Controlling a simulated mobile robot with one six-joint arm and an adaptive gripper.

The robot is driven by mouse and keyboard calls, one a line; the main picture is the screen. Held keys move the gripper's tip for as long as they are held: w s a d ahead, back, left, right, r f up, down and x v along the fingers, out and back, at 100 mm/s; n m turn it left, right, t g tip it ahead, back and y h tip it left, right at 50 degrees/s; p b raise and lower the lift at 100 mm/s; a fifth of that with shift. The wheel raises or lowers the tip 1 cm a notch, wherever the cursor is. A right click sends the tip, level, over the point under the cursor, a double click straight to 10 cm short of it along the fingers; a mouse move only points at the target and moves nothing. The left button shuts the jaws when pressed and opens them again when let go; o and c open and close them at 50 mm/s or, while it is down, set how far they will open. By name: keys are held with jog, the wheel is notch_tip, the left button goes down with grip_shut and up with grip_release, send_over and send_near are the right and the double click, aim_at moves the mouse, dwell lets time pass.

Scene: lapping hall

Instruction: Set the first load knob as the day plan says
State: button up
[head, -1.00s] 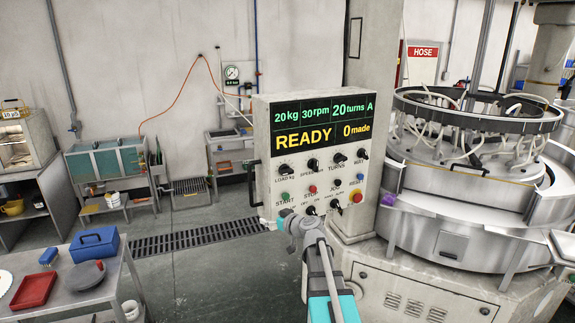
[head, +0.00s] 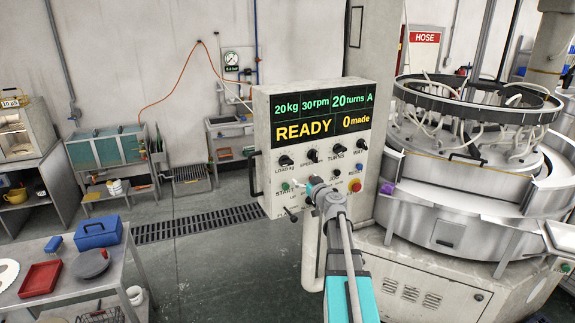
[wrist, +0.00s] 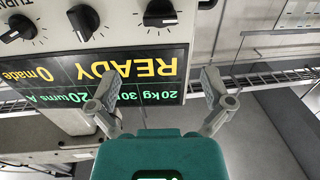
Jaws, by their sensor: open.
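The control panel (head: 263,120) carries a display (head: 320,115) reading 20 kg, 30 rpm, 20 turns A, READY, 0 made. The load knob (head: 286,160), black with a pale mark, is the leftmost of the top row. In the wrist view the panel is upside down; the rightmost black knob (wrist: 160,12) there appears to be the load knob. My gripper (head: 312,186) is open and empty in front of the panel, near the START button and below the load knob. In the wrist view its fingers (wrist: 157,88) are spread before the display. No day plan is readable.
Other knobs, coloured buttons and a red stop button (head: 356,185) crowd the panel. A black handle (head: 254,172) juts from its left side. The lapping machine (head: 470,190) stands right. A table (head: 125,275) with a red tray and blue box stands left; the floor between is clear.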

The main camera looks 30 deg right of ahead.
aim_at(289, 165)
jog(key=w, duration=1.3)
jog(key=shift+w+d, duration=0.2)
jog(key=c, duration=1)
jog(key=shift+c, duration=0.2)
